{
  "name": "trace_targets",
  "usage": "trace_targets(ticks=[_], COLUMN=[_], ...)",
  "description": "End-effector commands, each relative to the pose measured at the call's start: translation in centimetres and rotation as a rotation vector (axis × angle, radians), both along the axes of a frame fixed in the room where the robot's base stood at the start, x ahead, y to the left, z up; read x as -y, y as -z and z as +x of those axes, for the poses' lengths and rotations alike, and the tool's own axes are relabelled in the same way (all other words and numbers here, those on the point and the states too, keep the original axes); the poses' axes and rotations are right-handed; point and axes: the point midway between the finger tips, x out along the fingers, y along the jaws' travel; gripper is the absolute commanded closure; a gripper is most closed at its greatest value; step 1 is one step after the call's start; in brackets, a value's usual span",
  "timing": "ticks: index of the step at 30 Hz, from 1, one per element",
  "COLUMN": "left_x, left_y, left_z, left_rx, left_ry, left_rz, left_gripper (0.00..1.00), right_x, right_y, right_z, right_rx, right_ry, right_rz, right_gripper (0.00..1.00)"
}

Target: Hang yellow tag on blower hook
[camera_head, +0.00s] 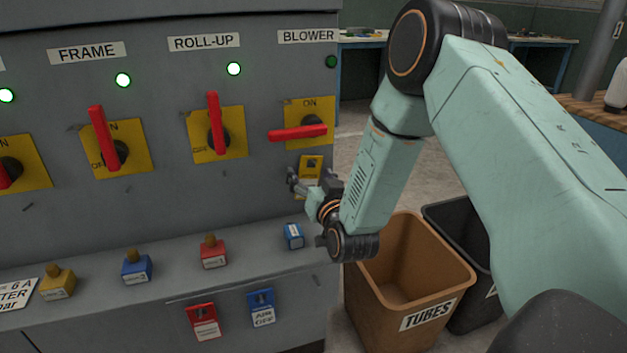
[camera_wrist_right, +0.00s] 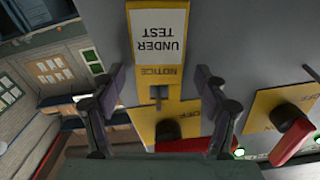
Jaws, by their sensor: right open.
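The yellow tag (camera_head: 311,163) is at the panel below the BLOWER switch (camera_head: 311,112). In the right wrist view the yellow tag (camera_wrist_right: 160,118) appears upside down, with a white "UNDER TEST" label. A small dark hook (camera_wrist_right: 158,93) shows at the tag's slot, and the tag appears to hang on it. My right gripper (camera_head: 312,184) is open in front of the tag. In the right wrist view, the fingers of my right gripper (camera_wrist_right: 160,82) stand apart on either side of the tag, with visible gaps. My left gripper is not in view.
The BLOWER's red handle (camera_head: 298,132) lies level and its lamp (camera_head: 331,62) is dark. The FRAME and ROLL-UP lamps are lit green. Several coloured padlocks, including a small blue one (camera_head: 293,236), are on the ledge. A brown TUBES bin (camera_head: 411,265) stands below my right arm.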

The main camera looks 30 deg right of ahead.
Motion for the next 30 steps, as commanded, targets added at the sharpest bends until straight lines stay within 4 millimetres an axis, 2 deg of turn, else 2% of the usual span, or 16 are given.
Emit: trace_targets(ticks=[5, 18, 24, 30], left_x=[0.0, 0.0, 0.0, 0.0], left_y=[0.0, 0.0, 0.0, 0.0], left_z=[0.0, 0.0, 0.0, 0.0], left_rx=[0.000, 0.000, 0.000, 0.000], left_ry=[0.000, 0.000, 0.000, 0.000], left_rz=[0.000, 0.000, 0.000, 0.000], left_gripper=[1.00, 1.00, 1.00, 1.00], right_x=[-0.3, -2.4, -2.8, -2.8], right_y=[0.1, 0.1, 0.0, 0.0], right_z=[-1.7, -9.7, -11.4, -11.6], right_rx=[-0.002, -0.003, -0.001, 0.000], right_ry=[0.001, -0.001, 0.001, 0.000], right_rz=[0.001, 0.001, 0.001, 0.000], right_gripper=[0.26, 0.26, 0.26, 0.26])
